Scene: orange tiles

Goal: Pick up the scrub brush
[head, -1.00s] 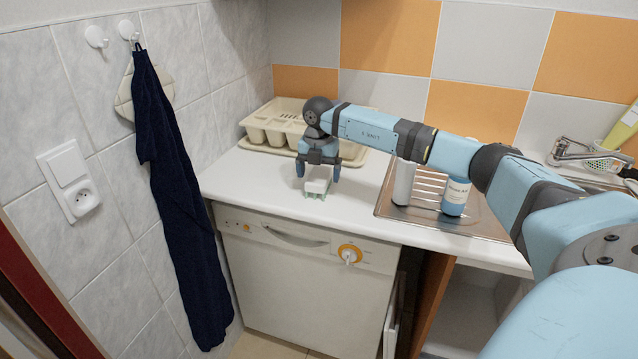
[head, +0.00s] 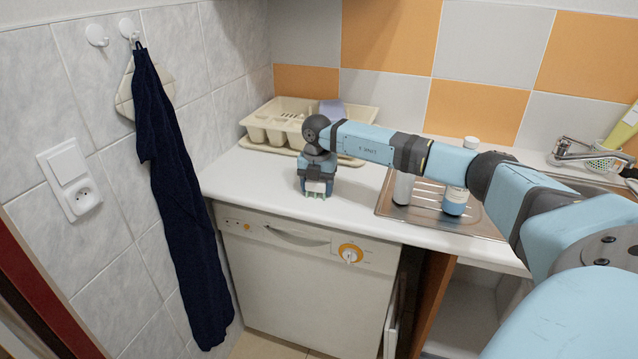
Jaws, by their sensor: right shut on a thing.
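The scrub brush (head: 315,188) is small, with a white top and green bristles below. It is at the counter above the dishwasher, near the front edge. My right gripper (head: 316,184) points down over it and is shut on it, with a finger on each side. The gripper hides much of the brush's top. I cannot tell whether the bristles still touch the counter. My left gripper is not in view.
A cream dish rack (head: 262,132) stands behind the gripper, with a bluish item (head: 332,109) in it. A white bottle (head: 403,187) and a blue-white bottle (head: 455,199) stand at the steel drainer (head: 427,217). The counter's left part (head: 240,180) is clear.

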